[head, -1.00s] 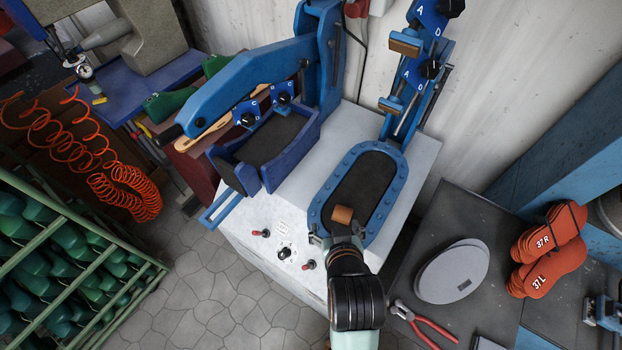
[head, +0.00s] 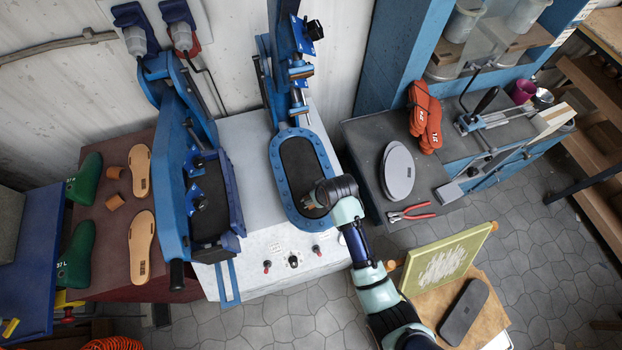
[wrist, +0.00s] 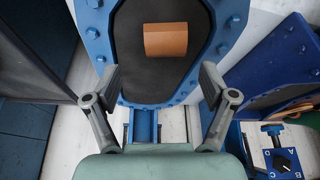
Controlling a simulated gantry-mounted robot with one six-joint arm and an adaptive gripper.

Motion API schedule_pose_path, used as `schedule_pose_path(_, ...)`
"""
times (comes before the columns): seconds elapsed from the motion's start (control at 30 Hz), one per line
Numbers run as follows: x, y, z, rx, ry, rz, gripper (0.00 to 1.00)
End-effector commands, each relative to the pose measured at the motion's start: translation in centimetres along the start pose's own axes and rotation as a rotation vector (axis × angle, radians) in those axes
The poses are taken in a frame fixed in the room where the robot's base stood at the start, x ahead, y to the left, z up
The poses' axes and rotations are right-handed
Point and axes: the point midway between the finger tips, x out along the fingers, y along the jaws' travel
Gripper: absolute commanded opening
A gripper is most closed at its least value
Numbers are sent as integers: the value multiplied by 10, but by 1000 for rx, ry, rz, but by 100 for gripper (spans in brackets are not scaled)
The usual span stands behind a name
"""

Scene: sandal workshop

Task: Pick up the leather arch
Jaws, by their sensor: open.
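A tan, curved leather arch (wrist: 166,40) lies on the dark pad of the blue oval press frame (wrist: 227,35) in the wrist view. My gripper (wrist: 160,76) is open, with one finger to each side below the arch in the picture. The fingertips are apart from it, and nothing is between them. In the head view my gripper (head: 311,201) is over the lower part of the oval pad (head: 300,165), where it largely hides the arch.
A blue press (head: 197,190) stands left of the oval frame.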

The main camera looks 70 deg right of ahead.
Motion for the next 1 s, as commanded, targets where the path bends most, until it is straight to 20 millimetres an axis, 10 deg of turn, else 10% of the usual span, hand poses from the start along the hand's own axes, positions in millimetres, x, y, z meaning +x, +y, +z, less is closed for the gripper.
schedule_pose_path(0.23,42,-5,3,0,-1,0,83)
schedule_pose_path(0.5,47,-6,2,0,1,0,83)
schedule_pose_path(0.83,46,-6,2,0,1,0,30)
schedule_pose_path(1.0,46,-6,2,0,1,0,30)
